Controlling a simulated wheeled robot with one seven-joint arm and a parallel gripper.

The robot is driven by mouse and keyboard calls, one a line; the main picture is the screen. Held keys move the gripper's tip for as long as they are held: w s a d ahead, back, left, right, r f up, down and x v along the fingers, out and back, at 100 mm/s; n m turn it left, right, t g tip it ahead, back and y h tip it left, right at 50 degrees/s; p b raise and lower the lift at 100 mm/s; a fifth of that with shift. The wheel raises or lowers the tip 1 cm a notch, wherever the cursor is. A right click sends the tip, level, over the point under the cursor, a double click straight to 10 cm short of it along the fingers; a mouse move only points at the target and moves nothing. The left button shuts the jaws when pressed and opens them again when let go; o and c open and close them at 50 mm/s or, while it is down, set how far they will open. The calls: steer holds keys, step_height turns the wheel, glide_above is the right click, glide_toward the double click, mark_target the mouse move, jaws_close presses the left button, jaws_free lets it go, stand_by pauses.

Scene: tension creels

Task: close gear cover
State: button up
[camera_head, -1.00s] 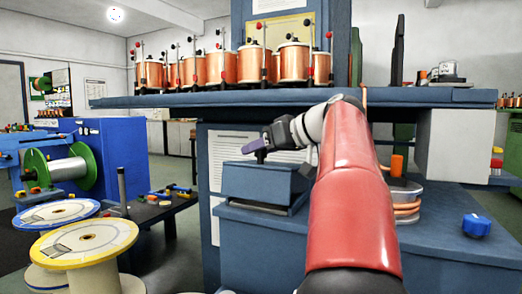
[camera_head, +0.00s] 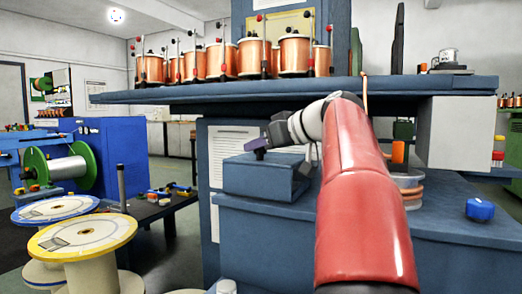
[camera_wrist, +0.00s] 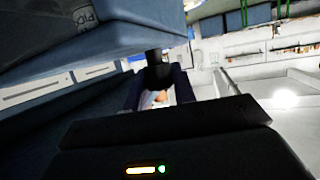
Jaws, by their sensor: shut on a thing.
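The gear cover appears to be the blue box-like cover (camera_head: 256,178) on top of the blue machine housing, left of my red arm in the head view. A large blue part, seemingly the same cover, fills the upper left of the wrist view (camera_wrist: 110,42). My gripper (camera_head: 256,149) is at the cover's upper edge. In the wrist view its dark fingers (camera_wrist: 158,90) are shut on a black knob (camera_wrist: 157,58), close beside the blue part. How the knob joins the cover is hidden. The cover sits low over the housing; I cannot tell whether it is fully seated.
A blue shelf (camera_head: 290,90) with several copper spools (camera_head: 294,56) overhangs the cover. Right of my arm are a copper-ringed pulley (camera_head: 408,187) and a blue knob (camera_head: 480,210) on the housing top. Large wire spools (camera_head: 82,236) stand at the lower left.

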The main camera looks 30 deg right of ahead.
steer(key=o, duration=1)
steer(key=p+v, duration=0.1)
steer(key=v, duration=0.6)
steer(key=shift+s+d, duration=0.2)
steer(key=shift+s, duration=0.15)
